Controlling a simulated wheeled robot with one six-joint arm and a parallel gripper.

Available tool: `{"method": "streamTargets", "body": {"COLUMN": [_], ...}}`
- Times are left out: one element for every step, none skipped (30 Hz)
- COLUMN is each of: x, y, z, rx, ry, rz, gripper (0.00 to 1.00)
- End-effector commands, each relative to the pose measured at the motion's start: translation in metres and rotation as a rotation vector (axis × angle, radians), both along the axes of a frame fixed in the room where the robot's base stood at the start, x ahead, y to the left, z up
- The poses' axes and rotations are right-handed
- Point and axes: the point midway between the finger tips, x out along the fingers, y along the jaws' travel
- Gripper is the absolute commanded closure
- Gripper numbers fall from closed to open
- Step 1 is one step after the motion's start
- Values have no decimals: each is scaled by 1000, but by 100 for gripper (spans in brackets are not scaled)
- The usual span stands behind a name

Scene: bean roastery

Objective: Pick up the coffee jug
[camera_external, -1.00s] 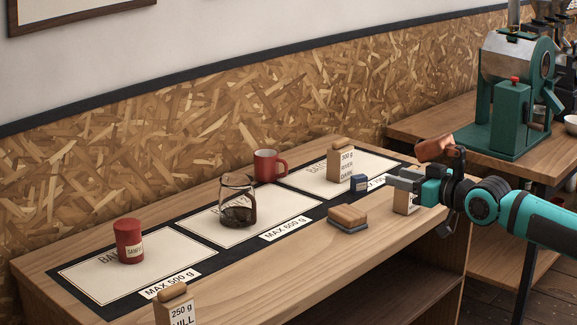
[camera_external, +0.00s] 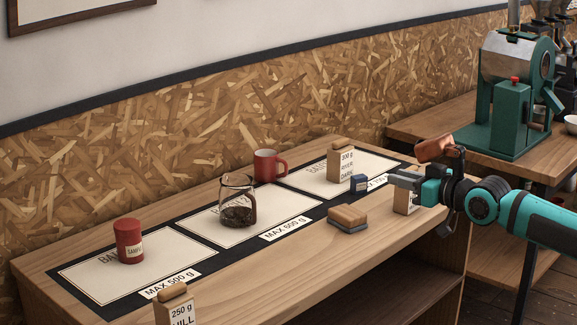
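The coffee jug (camera_external: 238,203) is a clear glass jug with dark contents in its lower part. It stands upright on the middle white panel of the dark mat. My gripper (camera_external: 396,183) is at the right end of the table, well to the right of the jug and apart from it. Its grey fingers point left. A small pale block-like thing (camera_external: 404,203) shows just below the fingers; I cannot tell whether they touch it or how far they are parted.
A red mug (camera_external: 268,166) stands close behind the jug. A red canister (camera_external: 129,241) is on the left panel. Another bag (camera_external: 176,307) stands at the front left.

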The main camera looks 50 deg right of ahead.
Motion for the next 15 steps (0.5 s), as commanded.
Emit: {"method": "streamTargets", "body": {"x": [3,6,11,15,20,29,35,42,52,59,66,75,81,88,96], "y": [-1,-1,-3,-4,-5,-7,-8,-10,-12,-13,-15,-16,-17,-18,-20], "z": [-1,-1,-3,-5,-7,-10,-12,-15,-19,-22,-25,-29,-32,-36,-39], "rx": [-3,-6,-12,-20,-28,-40,-50,-61,-76,-86,-96,-109,-118,-126,-138], "ry": [10,20,38,56,77,109,136,166,205,233,263,299,327,355,389], "rz": [-2,-4,-5,-7,-9,-9,-10,-8,-3,2,8,17,28,37,53], "gripper": [78,78,78,78,78,78,78,78,78,78,78,78,78,78,78]}}
